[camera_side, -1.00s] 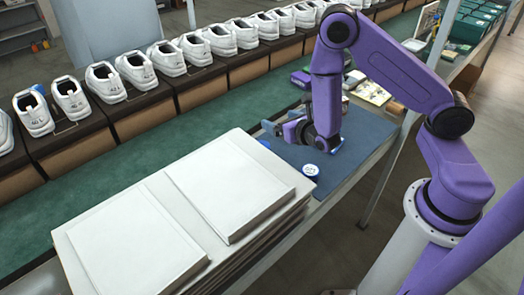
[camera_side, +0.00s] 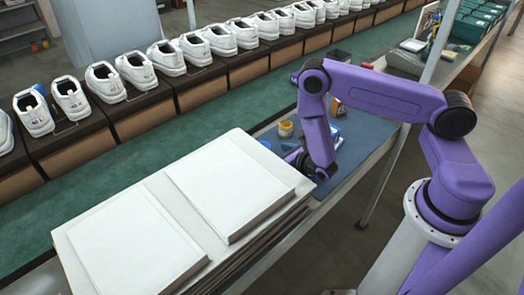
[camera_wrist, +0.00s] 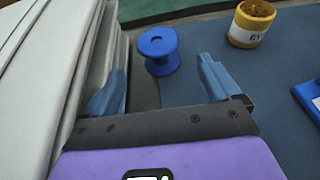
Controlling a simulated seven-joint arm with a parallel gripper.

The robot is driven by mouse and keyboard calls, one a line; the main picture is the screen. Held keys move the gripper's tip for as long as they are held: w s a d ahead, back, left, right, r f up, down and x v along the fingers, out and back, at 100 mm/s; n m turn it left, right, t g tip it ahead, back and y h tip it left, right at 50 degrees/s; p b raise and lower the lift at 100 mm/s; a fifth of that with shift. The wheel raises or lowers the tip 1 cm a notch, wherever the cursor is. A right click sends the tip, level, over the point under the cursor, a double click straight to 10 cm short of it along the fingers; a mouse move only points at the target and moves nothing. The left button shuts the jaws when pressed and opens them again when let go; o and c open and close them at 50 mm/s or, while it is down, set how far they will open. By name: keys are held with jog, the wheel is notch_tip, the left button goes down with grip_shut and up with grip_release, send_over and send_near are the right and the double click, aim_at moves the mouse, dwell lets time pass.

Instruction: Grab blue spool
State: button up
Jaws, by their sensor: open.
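The blue spool (camera_wrist: 158,50) stands upright near the side of the white stack in the wrist view. In the side view only a small blue part of it (camera_side: 265,143) seems to show past the stack's corner. My gripper (camera_wrist: 160,88) is open and empty. Its two blue-grey fingers point towards the spool, which lies beyond the fingertips and roughly between their lines. In the side view my gripper (camera_side: 295,155) is low over the blue mat, beside the stack, with its fingers partly hidden.
The white stack (camera_side: 230,185) stands close to the left finger. A yellow jar (camera_wrist: 252,24) stands beyond the right finger on the blue mat (camera_wrist: 235,80). A blue box (camera_wrist: 309,97) is at the right. The green belt (camera_side: 110,165) runs behind.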

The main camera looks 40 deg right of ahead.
aim_at(268, 151)
jog(key=shift+w+f, duration=0.15)
jog(key=shift+w, duration=0.35)
jog(key=shift+x, duration=3.25)
jog(key=c, duration=1.1)
jog(key=shift+o, duration=0.2)
